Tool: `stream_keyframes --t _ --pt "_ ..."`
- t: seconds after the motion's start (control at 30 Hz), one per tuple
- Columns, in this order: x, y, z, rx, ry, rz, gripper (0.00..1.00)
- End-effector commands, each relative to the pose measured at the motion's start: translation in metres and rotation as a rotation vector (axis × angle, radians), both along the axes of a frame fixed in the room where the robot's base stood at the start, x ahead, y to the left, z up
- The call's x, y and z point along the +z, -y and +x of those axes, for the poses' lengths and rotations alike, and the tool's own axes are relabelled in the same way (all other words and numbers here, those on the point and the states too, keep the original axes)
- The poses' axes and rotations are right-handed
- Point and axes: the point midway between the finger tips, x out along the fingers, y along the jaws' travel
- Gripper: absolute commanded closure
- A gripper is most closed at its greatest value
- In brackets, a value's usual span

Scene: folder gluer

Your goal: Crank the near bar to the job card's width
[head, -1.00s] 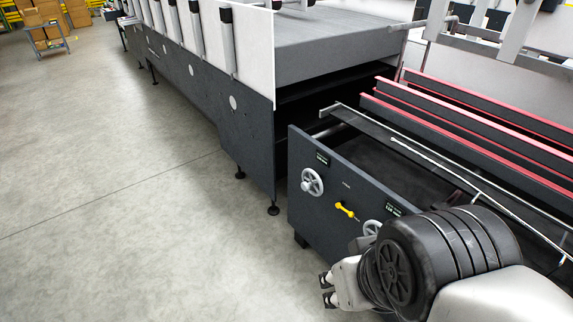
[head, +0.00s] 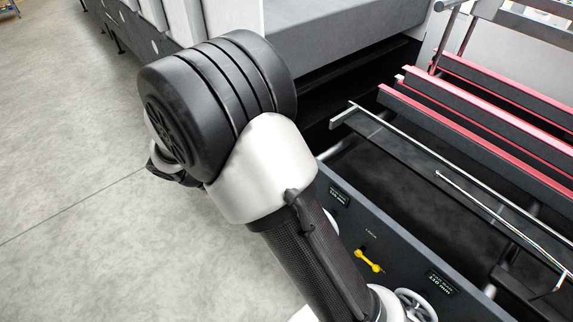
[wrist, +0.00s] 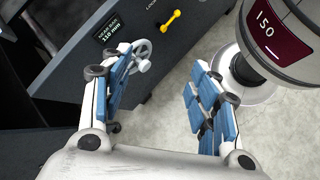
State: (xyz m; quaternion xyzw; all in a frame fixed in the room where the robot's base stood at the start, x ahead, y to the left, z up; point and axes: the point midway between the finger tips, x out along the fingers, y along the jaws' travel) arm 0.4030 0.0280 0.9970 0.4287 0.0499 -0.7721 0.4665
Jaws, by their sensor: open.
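The near bar's display (wrist: 107,30) sits on the dark panel and reads 110 mm; it also shows in the head view (head: 440,283). Its spoked handwheel (wrist: 141,54), with a pale knob, is on the panel beyond my gripper; its upper part shows in the head view (head: 416,304). My gripper (wrist: 160,105) is open and empty, its blue-padded fingers apart, with the wheel nearer the left finger. No contact with the wheel is visible. In the head view my arm hides the gripper. I cannot make out a job card in any view.
A yellow lock lever (head: 369,260) is on the panel (head: 395,265) between the two displays. The other display (head: 338,196) is above a second handwheel (head: 331,219), mostly hidden by my arm. Red-edged rails (head: 480,120) lie behind. Concrete floor (head: 70,200) is open at left.

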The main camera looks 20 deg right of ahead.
Motion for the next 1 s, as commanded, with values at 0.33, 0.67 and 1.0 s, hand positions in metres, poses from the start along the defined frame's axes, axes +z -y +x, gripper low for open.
stream_keyframes --t 0.33,0.67,1.0 --pt "-0.147 -0.028 0.015 0.365 -0.263 -0.387 0.45" --pt "-0.268 -0.026 -0.014 0.680 -0.407 -0.710 0.45" --pt "-0.300 -0.011 -0.026 0.776 -0.439 -0.808 0.45"
